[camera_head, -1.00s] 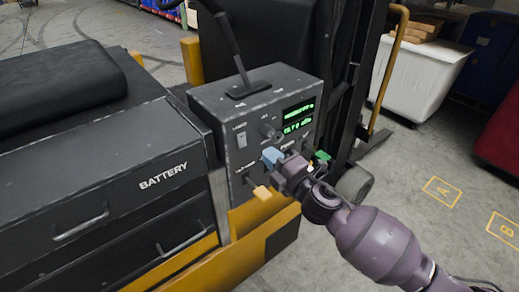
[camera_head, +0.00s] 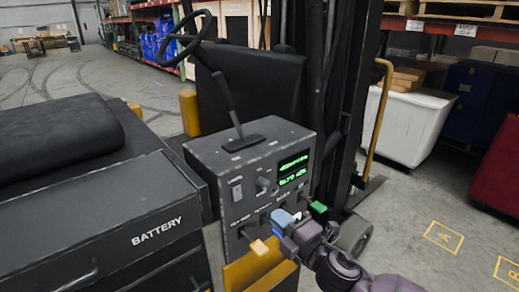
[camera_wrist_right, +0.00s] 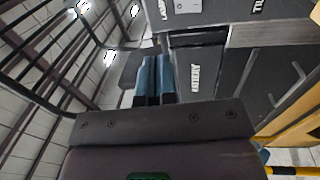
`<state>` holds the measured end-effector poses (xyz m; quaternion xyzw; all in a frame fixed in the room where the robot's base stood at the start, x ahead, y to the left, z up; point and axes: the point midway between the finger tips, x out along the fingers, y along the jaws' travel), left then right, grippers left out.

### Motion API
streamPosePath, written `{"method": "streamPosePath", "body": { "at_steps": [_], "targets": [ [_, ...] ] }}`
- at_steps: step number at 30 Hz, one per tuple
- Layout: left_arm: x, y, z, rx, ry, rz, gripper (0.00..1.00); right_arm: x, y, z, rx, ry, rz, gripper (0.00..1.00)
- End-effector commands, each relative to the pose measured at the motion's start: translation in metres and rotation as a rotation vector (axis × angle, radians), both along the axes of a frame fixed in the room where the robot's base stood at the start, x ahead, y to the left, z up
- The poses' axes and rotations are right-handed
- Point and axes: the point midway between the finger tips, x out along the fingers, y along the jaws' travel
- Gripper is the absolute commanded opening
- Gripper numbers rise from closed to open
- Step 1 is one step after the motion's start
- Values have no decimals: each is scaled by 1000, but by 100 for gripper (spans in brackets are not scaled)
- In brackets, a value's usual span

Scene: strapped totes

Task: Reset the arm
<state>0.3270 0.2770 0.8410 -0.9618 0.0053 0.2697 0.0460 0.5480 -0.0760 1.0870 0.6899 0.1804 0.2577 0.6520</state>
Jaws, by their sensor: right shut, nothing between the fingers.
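My right gripper (camera_head: 284,222) is low in the head view, in front of the lower face of the grey control console (camera_head: 250,150). Its blue fingers also show in the right wrist view (camera_wrist_right: 154,78), side by side and shut with nothing between them. An orange handle (camera_head: 259,246) is at its left and a green handle (camera_head: 318,207) at its right. I cannot tell whether the fingertips touch the console. My right forearm runs down to the bottom edge. My left gripper is not in view.
The console has a black lever (camera_head: 227,100) and a green-lit display (camera_head: 293,168). A black battery cabinet (camera_head: 120,225) stands at left. Behind are a steering wheel (camera_head: 187,40) and the dark mast. A white bin (camera_head: 408,125) stands at right. Floor at right is open.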

Motion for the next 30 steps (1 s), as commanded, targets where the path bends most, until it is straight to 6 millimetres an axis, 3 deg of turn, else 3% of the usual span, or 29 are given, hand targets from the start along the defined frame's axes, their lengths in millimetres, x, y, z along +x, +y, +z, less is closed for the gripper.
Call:
{"method": "streamPosePath", "body": {
  "at_steps": [8,14,19,23,30],
  "targets": [
    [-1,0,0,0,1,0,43,12,-13,8,227,177,-30,0],
    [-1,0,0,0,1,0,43,9,-41,-12,481,375,-110,0],
    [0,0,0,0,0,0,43,-5,-69,-45,683,533,-199,0],
    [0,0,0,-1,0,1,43,-28,-98,-83,857,665,-297,0],
    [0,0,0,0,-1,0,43,-96,-155,-160,1129,849,-521,0]
  ]
}}
